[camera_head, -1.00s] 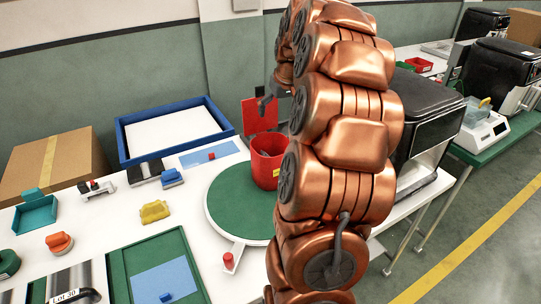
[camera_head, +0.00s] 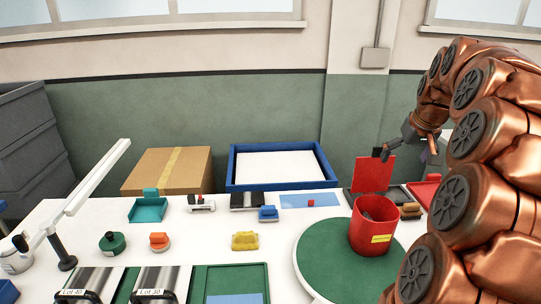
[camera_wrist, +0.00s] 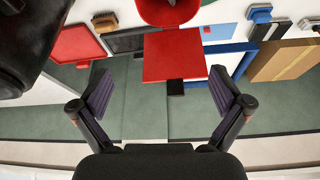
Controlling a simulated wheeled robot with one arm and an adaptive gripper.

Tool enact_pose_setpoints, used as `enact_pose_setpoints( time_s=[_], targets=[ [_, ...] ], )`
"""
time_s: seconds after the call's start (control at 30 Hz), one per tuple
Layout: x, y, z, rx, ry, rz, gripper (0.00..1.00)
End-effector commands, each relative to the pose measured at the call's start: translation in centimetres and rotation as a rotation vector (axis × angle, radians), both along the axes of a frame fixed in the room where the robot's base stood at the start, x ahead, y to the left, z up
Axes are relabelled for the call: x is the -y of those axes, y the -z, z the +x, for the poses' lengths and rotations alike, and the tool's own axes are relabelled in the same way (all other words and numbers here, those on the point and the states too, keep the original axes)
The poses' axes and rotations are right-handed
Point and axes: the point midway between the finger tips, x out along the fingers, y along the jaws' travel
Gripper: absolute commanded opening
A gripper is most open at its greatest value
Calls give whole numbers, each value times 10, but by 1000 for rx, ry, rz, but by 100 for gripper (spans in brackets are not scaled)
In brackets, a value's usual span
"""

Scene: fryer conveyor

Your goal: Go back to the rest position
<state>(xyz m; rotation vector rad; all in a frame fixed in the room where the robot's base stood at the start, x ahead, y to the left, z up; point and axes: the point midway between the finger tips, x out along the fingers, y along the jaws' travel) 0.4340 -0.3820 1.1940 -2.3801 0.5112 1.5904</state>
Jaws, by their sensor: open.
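My gripper (camera_head: 396,146) is at the right of the head view, above and beside an upright red panel (camera_head: 373,172). The red panel (camera_wrist: 174,56) lies beyond the fingertips there, close to a red bin (camera_wrist: 166,10). My copper arm covers the right side of the head view. The red bin (camera_head: 368,232) with a yellow label stands on a green round turntable (camera_head: 318,246).
A cardboard box (camera_head: 168,170) is at the back. A pale bar on a post (camera_head: 92,180) rises at left. Grey crates (camera_head: 30,140) stand far left.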

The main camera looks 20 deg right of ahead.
Motion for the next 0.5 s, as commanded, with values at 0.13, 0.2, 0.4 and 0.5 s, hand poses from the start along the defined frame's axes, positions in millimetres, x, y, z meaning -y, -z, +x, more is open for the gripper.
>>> enact_pose_setpoints(
  time_s=[0.13, 0.2, 0.4, 0.5],
  targets=[
    [-5, 1, 1, -3, -7, 3, 100],
    [-20, 3, 4, -11, -25, 11, 100],
    [-114, 20, 6, -76, -135, 57, 100],
    [-169, 33, -5, -125, -194, 81, 100]
  ],
)
